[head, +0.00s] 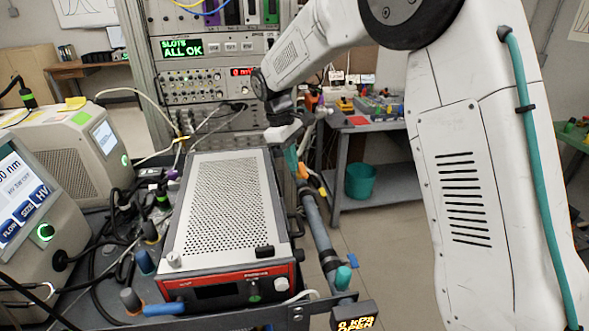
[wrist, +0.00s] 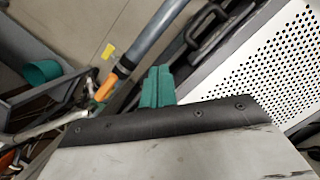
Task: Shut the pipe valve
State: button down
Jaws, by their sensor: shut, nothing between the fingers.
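A grey pipe (head: 318,232) runs along the right side of the perforated instrument, with black collars. A teal knob-like part (head: 343,278) sits at its near end. My gripper (head: 292,160) points down by the pipe's far end. Its teal fingers show in the wrist view (wrist: 157,86), shut and empty.
The white perforated instrument (head: 218,200) with a red front stands left of the pipe. Cabled machines (head: 60,145) crowd the left. A rack (head: 205,75) stands behind. A teal bin (head: 360,181) is under a back bench. Floor to the pipe's right is open, beside my arm.

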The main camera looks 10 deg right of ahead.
aim_at(303, 170)
jog(key=w+a+n+t, duration=0.1)
jog(key=w+a+n, duration=0.1)
jog(key=w+n, duration=0.5)
jog(key=w, duration=0.4)
jog(key=shift+w+a+f+t+h, duration=0.2)
jog(key=shift+w+a+t+h, duration=0.1)
jog(key=shift+w+a, duration=0.1)
jog(key=shift+f, duration=0.1)
jog(key=d+f, duration=0.6)
jog(key=f, duration=0.3)
jog(key=shift+s+d+f, duration=0.2)
jog(key=shift+s+f, duration=0.05)
jog(key=shift+f, duration=0.05)
jog(key=shift+a+n, duration=0.1)
jog(key=shift+n, duration=0.2)
